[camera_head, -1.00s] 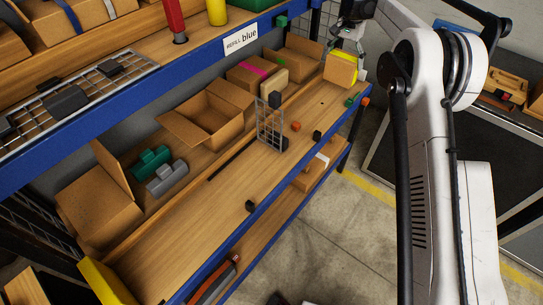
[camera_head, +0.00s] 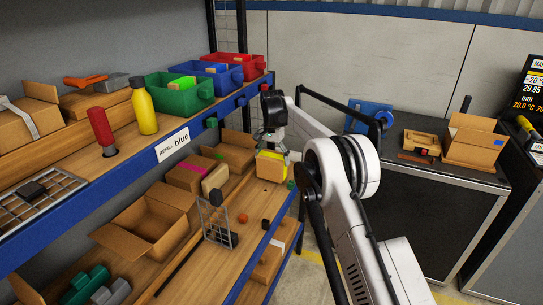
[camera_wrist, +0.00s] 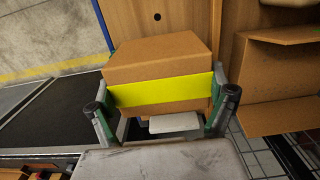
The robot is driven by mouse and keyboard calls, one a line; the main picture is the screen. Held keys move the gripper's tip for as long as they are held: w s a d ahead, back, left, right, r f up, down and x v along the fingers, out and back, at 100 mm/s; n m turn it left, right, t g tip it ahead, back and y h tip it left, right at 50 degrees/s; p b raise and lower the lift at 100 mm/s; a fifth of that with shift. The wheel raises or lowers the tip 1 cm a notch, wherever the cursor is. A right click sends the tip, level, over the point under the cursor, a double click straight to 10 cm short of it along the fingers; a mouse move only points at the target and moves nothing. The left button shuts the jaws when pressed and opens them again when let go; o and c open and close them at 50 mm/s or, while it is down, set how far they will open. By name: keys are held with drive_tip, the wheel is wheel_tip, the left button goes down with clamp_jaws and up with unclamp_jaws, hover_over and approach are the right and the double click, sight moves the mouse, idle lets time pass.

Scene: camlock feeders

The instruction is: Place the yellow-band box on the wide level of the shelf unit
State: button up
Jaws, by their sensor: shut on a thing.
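The yellow-band box (camera_head: 270,169), a brown carton with a yellow strip, is held by my gripper (camera_head: 272,149) at the far right end of the shelf unit's middle level. In the wrist view my gripper (camera_wrist: 163,105) has a finger on each side of the box (camera_wrist: 158,55), at the yellow band. I cannot tell whether the box touches the boards. The shelf unit has blue front edges (camera_head: 135,172) and wooden levels. Its middle level (camera_head: 195,262) is a broad board, with cartons along its back. The box's underside is hidden.
Red, blue and green bins (camera_head: 178,97) stand above. A dark workbench (camera_head: 410,215) is to the right.

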drive_tip(key=shift+f, duration=1.8)
drive_tip(key=o, duration=1.7)
